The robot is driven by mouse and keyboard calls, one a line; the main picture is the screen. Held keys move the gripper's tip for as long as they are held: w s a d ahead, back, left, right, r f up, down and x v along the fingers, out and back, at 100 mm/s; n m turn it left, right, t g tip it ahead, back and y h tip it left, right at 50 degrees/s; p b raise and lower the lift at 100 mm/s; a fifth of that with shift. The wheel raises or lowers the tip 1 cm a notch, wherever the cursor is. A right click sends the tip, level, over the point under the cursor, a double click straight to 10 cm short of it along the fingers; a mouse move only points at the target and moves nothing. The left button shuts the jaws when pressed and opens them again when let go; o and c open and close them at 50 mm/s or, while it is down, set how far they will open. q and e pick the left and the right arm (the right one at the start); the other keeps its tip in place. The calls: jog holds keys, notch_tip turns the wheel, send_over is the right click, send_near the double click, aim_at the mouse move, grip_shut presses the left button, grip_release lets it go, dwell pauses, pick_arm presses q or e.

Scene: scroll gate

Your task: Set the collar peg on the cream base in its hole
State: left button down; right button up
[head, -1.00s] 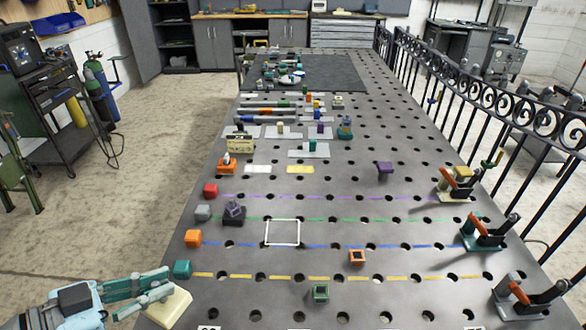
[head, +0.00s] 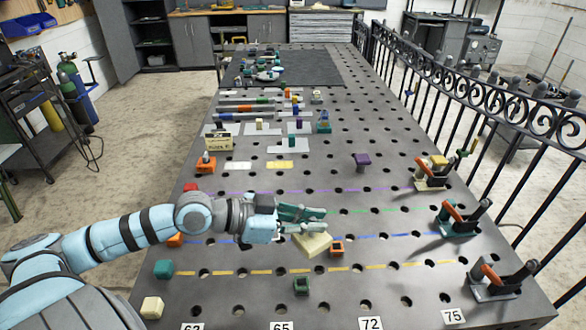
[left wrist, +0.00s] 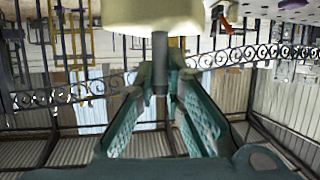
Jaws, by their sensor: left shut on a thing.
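My left gripper (head: 318,221) reaches across the perforated table from the left and is shut on the grey shaft of the collar peg. The peg's cream base (head: 312,245) shows as a pale block just beside the fingertips, over the table. In the left wrist view the grey shaft (left wrist: 160,62) stands between the fingers (left wrist: 160,85), with the cream base (left wrist: 150,14) beyond it at the top edge. The collar is not clearly visible. Which table hole belongs to the peg cannot be told. My right gripper is not in view.
An orange square holder (head: 337,247) stands close to the cream base, and a green one (head: 301,286) nearer the front. Toggle clamps (head: 462,218) line the right side. A purple piece (head: 361,160) stands farther back. Coloured cubes, including a teal one (head: 163,269), line the left edge.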

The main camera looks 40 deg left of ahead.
pick_arm(q)
jog(key=w+a+f+n+t+y+p, duration=0.1)
jog(key=w+a+f+n+t+y, duration=0.15)
jog(key=w+a+n+y, duration=0.6)
jog(key=w+a+f+n+t+y+p, duration=0.15)
jog(key=w+a+f+n+y, duration=0.35)
jog(key=a, duration=0.6)
jog(key=shift+m+g+h, duration=0.25)
jog(key=shift+m+g, duration=0.15)
jog(key=shift+m, duration=0.55)
jog(key=f+b, duration=0.2)
jog(key=b, duration=0.1)
jog(key=f+b, duration=0.2)
jog(key=b, duration=0.2)
jog(key=shift+w+f, duration=0.1)
jog(key=shift+w, duration=0.3)
jog(key=shift+d, duration=0.1)
jog(key=shift+f, duration=0.1)
jog(key=shift+f, duration=0.65)
